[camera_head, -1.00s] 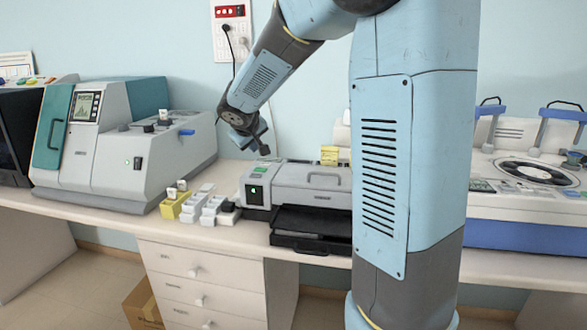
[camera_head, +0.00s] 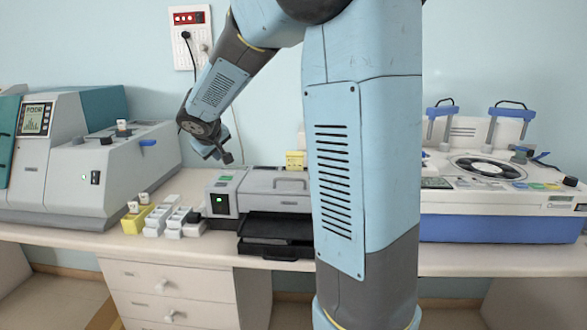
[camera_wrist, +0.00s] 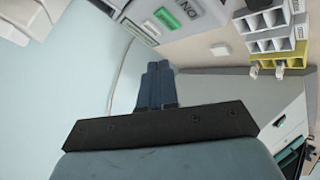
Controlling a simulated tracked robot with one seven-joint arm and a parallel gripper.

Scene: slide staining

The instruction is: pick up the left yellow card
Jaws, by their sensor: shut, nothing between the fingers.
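My gripper (camera_head: 226,157) hangs from the bent arm in the head view, just above the back left of the grey printer-like machine (camera_head: 265,190). In the wrist view its dark blue fingers (camera_wrist: 157,85) are together, with nothing seen between them. A small yellow item (camera_head: 295,160) shows behind the machine, partly cut off by my arm; I cannot tell whether it is a card. No separate left yellow card can be made out. A yellow holder (camera_head: 133,223) stands on the bench left of the machine, and it also shows in the wrist view (camera_wrist: 290,60).
White racks (camera_head: 167,220) stand beside the yellow holder. A large grey and teal machine (camera_head: 85,165) fills the left of the bench, and a white and blue machine (camera_head: 500,215) the right. A black tray (camera_head: 270,232) juts from the middle machine. A wall socket panel (camera_head: 190,38) is behind.

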